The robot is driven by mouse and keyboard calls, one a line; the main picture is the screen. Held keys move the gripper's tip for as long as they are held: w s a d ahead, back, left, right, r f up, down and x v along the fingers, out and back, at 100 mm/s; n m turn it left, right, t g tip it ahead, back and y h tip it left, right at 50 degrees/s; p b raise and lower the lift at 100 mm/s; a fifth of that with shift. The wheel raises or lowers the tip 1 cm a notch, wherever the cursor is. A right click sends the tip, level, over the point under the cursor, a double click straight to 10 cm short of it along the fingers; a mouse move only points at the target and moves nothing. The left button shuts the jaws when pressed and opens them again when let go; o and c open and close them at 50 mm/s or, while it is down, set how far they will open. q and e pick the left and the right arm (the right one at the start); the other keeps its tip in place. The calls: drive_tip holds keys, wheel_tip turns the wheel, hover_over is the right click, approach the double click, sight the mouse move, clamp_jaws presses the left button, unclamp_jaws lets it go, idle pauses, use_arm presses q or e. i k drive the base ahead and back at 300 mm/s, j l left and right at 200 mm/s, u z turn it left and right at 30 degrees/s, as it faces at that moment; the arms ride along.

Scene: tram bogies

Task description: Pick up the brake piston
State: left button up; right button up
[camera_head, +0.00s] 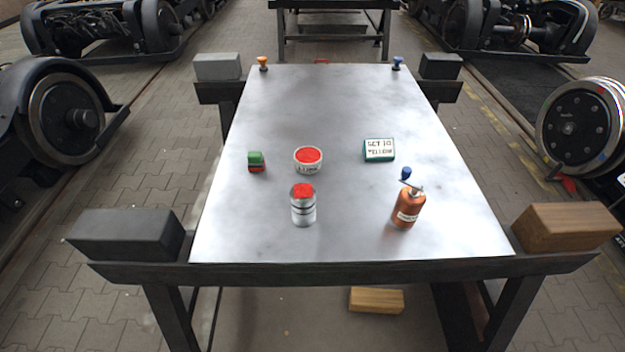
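A silver metal cylinder with dark ring grooves and a red top (303,208) stands upright near the front middle of the metal-topped table (290,110); it looks like the brake piston. Nothing touches it. Neither of my grippers shows in the head view.
A round tin with red contents (308,160) stands just behind the cylinder. A small green and red block (256,162) is at left, a labelled green box (379,150) and an orange-brown can (408,207) at right. Dark (126,235) and wooden (566,228) blocks sit at the front corners.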

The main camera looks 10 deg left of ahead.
sight(303, 194)
drive_tip(key=k+j+z, duration=0.15)
drive_tip(key=j+z, duration=0.2)
drive_tip(key=k+j+z, duration=0.15)
drive_tip(key=j+z, duration=0.2)
